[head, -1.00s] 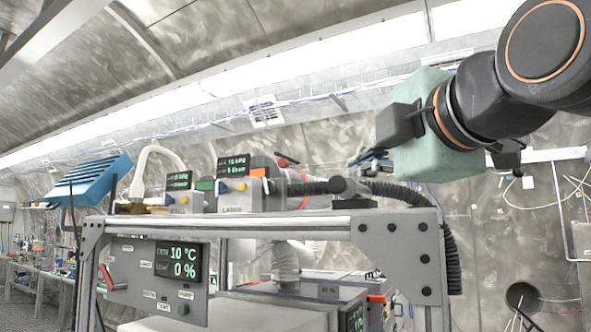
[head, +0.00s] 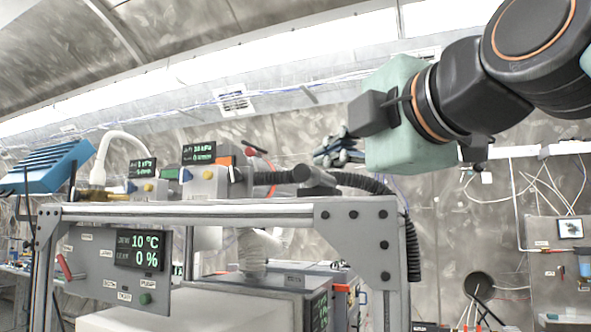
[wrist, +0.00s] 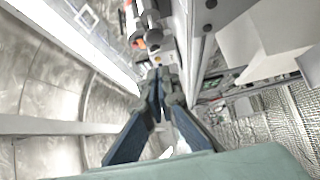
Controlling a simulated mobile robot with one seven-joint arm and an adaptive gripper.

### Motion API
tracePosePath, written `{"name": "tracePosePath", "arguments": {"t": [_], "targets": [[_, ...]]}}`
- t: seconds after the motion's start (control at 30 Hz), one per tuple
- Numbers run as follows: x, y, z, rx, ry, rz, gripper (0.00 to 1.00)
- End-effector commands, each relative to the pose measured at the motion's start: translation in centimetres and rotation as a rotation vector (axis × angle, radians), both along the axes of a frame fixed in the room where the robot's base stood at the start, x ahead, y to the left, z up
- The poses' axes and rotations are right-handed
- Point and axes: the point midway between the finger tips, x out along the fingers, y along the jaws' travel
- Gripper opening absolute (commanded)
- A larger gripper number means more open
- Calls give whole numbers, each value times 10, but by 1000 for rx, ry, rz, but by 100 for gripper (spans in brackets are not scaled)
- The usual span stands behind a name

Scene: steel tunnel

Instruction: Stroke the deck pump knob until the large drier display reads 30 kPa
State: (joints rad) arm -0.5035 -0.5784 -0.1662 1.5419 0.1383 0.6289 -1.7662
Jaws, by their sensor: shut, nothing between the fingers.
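The larger drier display (head: 198,152) stands on the deck with small green digits, which look like about 30 kPa but are too small to read surely.
A smaller display (head: 142,167) reads about 1 kPa at left. A front panel display (head: 138,249) reads 10 °C and 0 %. The steel frame (head: 361,240) carries the deck. A ribbed black hose (head: 370,182) runs right. A blue finned unit (head: 45,166) is at far left.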

Motion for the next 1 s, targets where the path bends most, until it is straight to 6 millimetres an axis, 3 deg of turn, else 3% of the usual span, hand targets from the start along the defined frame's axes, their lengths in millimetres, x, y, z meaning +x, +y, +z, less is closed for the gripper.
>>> {"name": "tracePosePath", "arguments": {"t": [0.23, 0.67, 0.83, 1.0], "targets": [[-12, -1, -2, -2, -20, 28, 0], [-12, 0, -1, -3, -24, 33, 0], [3, 8, 0, -4, -22, 32, 0], [33, 24, 1, -4, -20, 32, 0]]}}
